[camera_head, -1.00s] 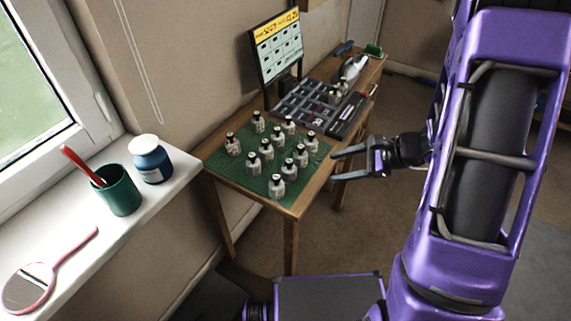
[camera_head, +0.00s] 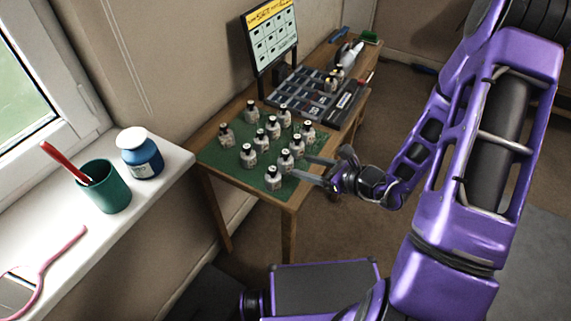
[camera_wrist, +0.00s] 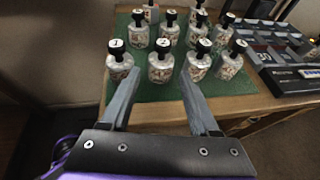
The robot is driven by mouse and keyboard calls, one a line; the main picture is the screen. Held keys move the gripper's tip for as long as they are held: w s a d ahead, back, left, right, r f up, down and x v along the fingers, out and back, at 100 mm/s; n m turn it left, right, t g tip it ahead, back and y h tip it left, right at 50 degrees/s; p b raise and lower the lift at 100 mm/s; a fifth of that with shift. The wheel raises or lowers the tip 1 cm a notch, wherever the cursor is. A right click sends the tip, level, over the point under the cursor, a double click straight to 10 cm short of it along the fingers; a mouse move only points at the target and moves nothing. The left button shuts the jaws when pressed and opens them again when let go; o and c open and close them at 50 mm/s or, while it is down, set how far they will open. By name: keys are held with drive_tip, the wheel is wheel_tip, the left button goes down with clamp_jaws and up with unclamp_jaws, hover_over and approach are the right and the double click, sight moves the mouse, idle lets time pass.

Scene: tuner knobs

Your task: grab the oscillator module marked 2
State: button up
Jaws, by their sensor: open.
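Several small clear jar-like modules with black caps and pale number marks stand upright in rows on a green mat (camera_head: 222,157) on the wooden table. My gripper (camera_wrist: 158,84) is open and empty, at the mat's right edge in the head view (camera_head: 301,168).
A dark compartment tray (camera_head: 300,95) and a chart board (camera_head: 272,38) stand behind the mat. The modules stand close together. A windowsill at left holds a green cup (camera_head: 104,187) and a blue jar (camera_head: 141,155). Bare floor lies right of the table.

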sight(290, 162)
drive_tip(key=b+x, duration=0.1)
drive_tip(key=x, duration=0.7)
drive_tip(key=shift+f, duration=0.2)
drive_tip(key=shift+d, duration=0.1)
clamp_jaws()
